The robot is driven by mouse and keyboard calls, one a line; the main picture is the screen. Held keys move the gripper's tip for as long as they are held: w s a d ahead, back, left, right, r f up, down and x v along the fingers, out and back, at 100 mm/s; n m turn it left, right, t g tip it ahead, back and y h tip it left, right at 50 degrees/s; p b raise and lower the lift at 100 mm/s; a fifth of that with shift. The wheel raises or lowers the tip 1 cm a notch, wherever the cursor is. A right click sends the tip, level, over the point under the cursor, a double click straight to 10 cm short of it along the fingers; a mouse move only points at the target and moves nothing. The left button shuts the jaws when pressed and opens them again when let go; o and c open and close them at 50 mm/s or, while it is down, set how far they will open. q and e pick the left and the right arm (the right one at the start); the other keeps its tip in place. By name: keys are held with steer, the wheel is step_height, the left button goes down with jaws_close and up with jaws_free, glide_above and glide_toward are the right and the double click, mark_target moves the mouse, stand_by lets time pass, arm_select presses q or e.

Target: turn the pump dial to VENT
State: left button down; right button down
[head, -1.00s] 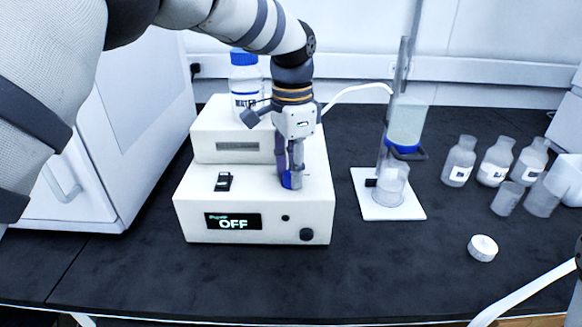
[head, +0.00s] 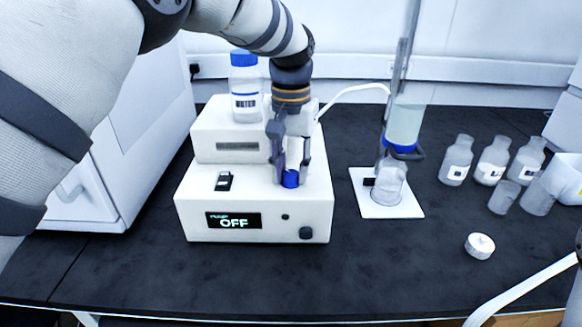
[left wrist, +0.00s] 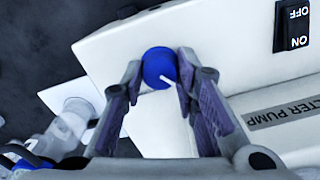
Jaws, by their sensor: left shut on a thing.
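The white filter pump (head: 255,205) stands on the black bench, and its display (head: 233,221) reads OFF. The round blue dial (head: 290,180) is on its top, toward the right. My left gripper (head: 290,172) points down from above with its fingers on either side of the dial, shut on it. The dial also shows in the left wrist view (left wrist: 158,66), between the fingertips of the left gripper (left wrist: 160,85), with a white pointer line on it. The VENT mark cannot be made out. My right gripper is not in view.
A rocker switch (head: 223,181) is on the pump's top left. The front bench is clear.

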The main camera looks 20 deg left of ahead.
mark_target(291, 173)
arm_select(q)
steer(key=shift+n, duration=0.6)
steer(key=shift+f, duration=0.1)
steer(key=c, duration=1.2)
jaws_free()
steer(key=shift+c, duration=0.2)
step_height(291, 173, up, 12)
